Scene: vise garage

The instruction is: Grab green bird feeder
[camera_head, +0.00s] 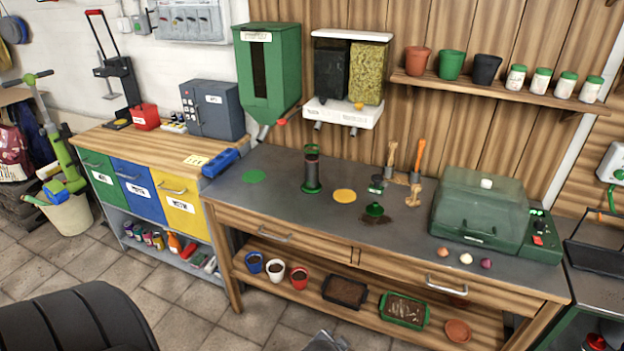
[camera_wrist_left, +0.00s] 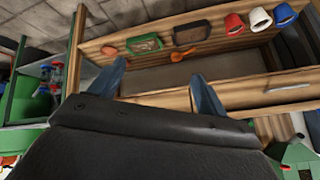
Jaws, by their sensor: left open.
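The green bird feeder (camera_head: 312,172) appears to be the dark upright tube with a green top and green base. It stands on the grey workbench top (camera_head: 290,205), left of the yellow disc (camera_head: 344,196). I cannot make it out in the left wrist view. My left gripper (camera_wrist_left: 158,85) is open in the left wrist view, with nothing visible between its two fingers. It faces the front and lower shelf of the bench, apart from the feeder. My right gripper is not in view.
A green wall dispenser (camera_head: 268,75) and a twin seed dispenser (camera_head: 345,80) hang behind the feeder. Small hand tools (camera_head: 417,160) and a green lidded box (camera_head: 480,215) are to its right. Bench space around the green disc (camera_head: 254,176) is clear. Pots (camera_head: 299,277) sit below.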

